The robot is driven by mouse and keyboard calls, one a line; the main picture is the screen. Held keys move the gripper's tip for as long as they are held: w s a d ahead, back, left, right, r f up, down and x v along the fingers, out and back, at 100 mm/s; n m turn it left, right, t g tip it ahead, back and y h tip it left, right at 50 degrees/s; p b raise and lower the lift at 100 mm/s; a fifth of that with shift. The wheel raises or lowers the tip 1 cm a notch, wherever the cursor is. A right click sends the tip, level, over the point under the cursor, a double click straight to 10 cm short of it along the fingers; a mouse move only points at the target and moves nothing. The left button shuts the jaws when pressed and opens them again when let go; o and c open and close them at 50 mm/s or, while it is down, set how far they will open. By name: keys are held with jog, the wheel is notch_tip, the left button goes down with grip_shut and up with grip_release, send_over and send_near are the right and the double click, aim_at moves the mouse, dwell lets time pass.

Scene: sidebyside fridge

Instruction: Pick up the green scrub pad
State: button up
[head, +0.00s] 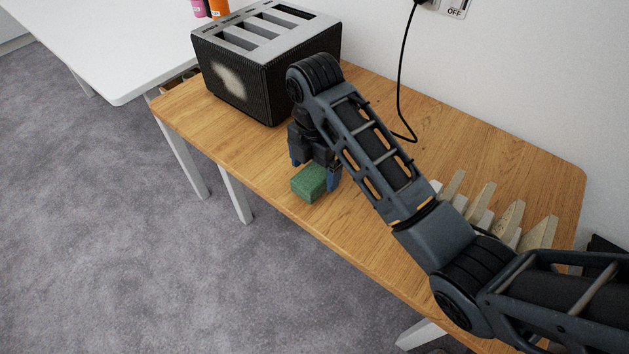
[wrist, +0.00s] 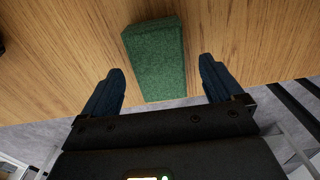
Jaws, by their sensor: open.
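The green scrub pad (head: 309,182) lies on the wooden table near its front edge in the head view. It is a small green block. In the wrist view the pad (wrist: 155,58) is seen from above, between and just beyond the fingers. My gripper (head: 315,176) is over the pad in the head view, pointing down, with blue fingers on either side of it. In the wrist view my gripper (wrist: 161,82) is open, with a gap between each finger and the pad. I cannot tell exactly how high the fingertips are above the table.
A black and silver toaster (head: 266,60) stands behind the pad on the wooden table (head: 375,240). A wooden rack-like item (head: 507,220) stands at the right, partly behind my arm. A black cord (head: 402,90) hangs down the wall. A white table (head: 110,45) is at the left.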

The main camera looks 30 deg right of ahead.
jog(key=shift+f, duration=1.45)
jog(key=shift+c, duration=0.2)
jog(key=c, duration=1)
jog(key=shift+r, duration=0.1)
